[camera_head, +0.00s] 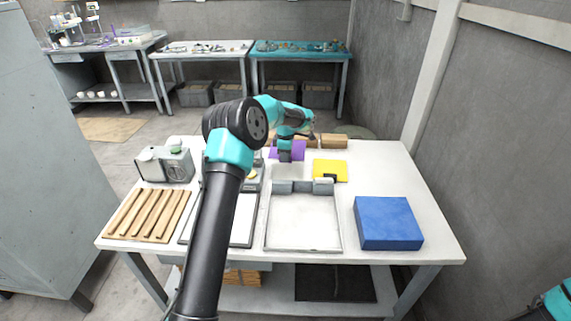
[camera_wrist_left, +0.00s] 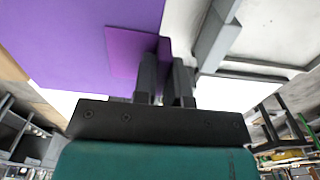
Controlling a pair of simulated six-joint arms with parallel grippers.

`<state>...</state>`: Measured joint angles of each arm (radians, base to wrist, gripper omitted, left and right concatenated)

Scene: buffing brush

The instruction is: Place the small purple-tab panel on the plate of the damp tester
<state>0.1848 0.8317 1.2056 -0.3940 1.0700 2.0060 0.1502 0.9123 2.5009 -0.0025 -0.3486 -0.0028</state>
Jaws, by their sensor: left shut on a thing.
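A purple panel (camera_head: 296,146) is at the back middle of the table, partly hidden by my left gripper (camera_head: 286,156). In the left wrist view the panel (camera_wrist_left: 75,40) fills the upper left, with a darker purple tab (camera_wrist_left: 128,50) at its edge. My left gripper (camera_wrist_left: 165,75) is shut on that tab. A grey-green device (camera_head: 166,163) stands at the back left of the table. Another device (camera_head: 254,182) is mostly hidden behind my left arm. I cannot tell which is the damp tester, and its plate is not clear. My right gripper is out of view.
A white framed tray (camera_head: 303,232) is at front middle, a blue block (camera_head: 388,222) at right. A slatted wooden rack (camera_head: 148,213) is at left. The table's back right (camera_head: 382,162) is clear.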

